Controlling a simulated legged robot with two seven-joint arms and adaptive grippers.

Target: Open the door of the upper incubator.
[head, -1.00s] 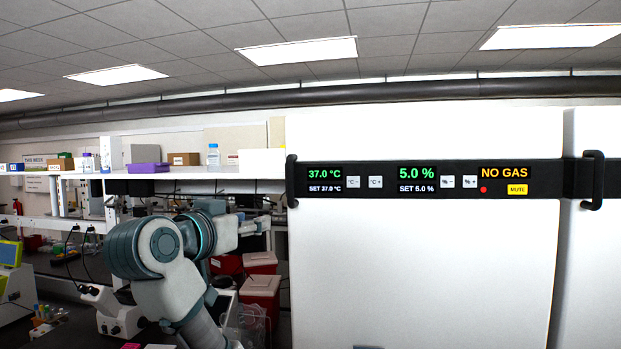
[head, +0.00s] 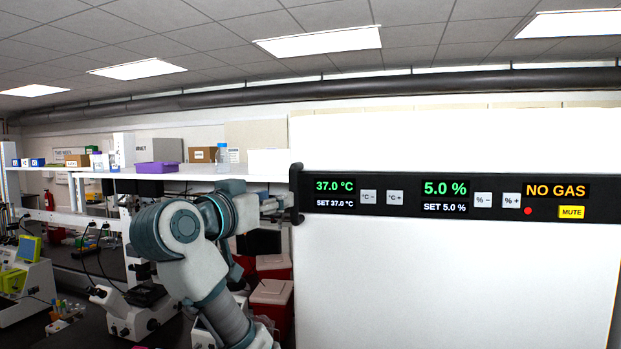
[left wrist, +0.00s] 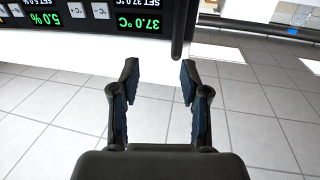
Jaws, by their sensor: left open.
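The upper incubator's white door (head: 450,270) fills the right of the head view and looks shut. A black panel (head: 405,203) with green readouts crosses it. A black upright handle (head: 297,193) is at the panel's left end. My left gripper (head: 280,207) is just left of the handle, partly hidden by my own arm. In the left wrist view my left gripper (left wrist: 158,78) is open with nothing between its fingers. There the panel (left wrist: 85,15) appears upside down, and the handle (left wrist: 191,18) lies beyond the fingertips, apart from them. My right gripper is not in view.
A white shelf (head: 200,172) with boxes and a purple container (head: 157,167) runs left of the incubator. Below are red bins (head: 270,297) and a microscope (head: 130,310). Tiled floor (left wrist: 260,130) lies below my left gripper.

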